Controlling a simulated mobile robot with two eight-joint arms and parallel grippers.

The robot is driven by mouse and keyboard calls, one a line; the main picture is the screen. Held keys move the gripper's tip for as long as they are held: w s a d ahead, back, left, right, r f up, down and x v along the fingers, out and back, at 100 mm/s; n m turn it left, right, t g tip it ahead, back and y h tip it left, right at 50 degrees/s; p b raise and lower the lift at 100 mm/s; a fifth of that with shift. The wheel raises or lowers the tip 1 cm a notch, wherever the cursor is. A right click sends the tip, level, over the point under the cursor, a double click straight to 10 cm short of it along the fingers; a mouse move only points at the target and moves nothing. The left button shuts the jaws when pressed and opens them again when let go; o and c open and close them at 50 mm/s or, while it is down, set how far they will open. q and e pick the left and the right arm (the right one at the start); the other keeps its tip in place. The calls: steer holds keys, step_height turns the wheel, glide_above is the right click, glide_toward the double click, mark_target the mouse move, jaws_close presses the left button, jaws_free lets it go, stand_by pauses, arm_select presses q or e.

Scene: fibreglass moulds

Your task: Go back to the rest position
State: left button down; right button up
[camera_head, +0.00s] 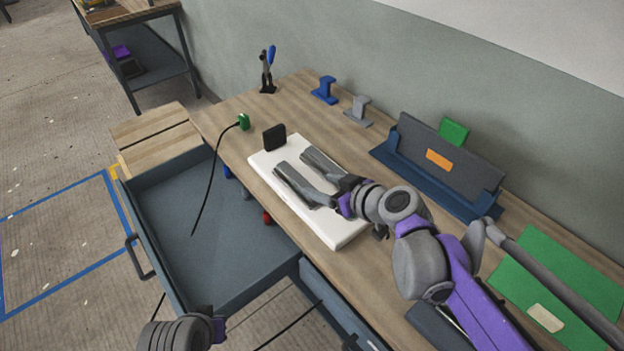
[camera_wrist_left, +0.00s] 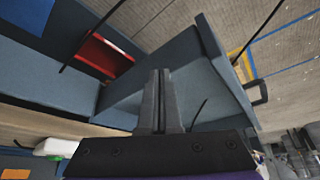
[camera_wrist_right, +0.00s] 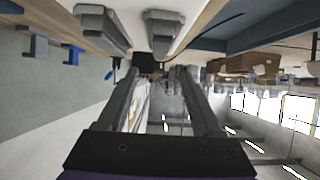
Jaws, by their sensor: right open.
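My right gripper (camera_head: 292,162) is open over the white board (camera_head: 335,238) on the workbench, its jaws pointing left. In the right wrist view its two fingers (camera_wrist_right: 163,80) stand wide apart with nothing between them. My left gripper (camera_wrist_left: 160,88) is shut and empty in the left wrist view, by the open drawer. In the head view only part of my left arm shows at the bottom edge; its fingertips are hidden.
The open drawer (camera_head: 235,260) juts out in front of the bench. A black block (camera_head: 274,137) stands at the board's left end. A blue stand (camera_head: 325,90), a grey stand (camera_head: 359,112) and a dark blue holder (camera_head: 400,172) line the back. A green mat (camera_head: 555,275) lies right.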

steer(key=shift+s+d+r, duration=0.2)
steer(key=shift+s+d, duration=0.05)
steer(key=shift+s, duration=0.15)
steer(key=s+d+f+m+g+h+p, duration=0.1)
steer(key=s, duration=0.3)
steer(key=s+d+f+m+h+p, duration=0.1)
steer(key=s, duration=0.2)
steer(key=s+d+f+m+g+h+p, duration=0.1)
steer(key=s+d, duration=0.1)
steer(key=s, duration=0.2)
steer(key=shift+s+f+g+p, duration=0.3)
steer(key=shift+f, duration=0.05)
steer(key=s+d+f+m+h, duration=0.1)
steer(key=s+d, duration=0.1)
steer(key=s+d+f+m+g+h+p, duration=0.1)
steer(key=s+d, duration=0.1)
steer(key=s, duration=0.1)
steer(key=s+d+f+m+h+p, duration=0.1)
steer(key=s+d+m+h, duration=0.1)
steer(key=s+d, duration=0.1)
steer(key=shift+s+f+g, duration=0.25)
steer(key=shift+g, duration=0.15)
steer(key=shift+s+d+f, duration=0.15)
steer(key=shift+s+d, duration=0.1)
steer(key=shift+a, duration=0.1)
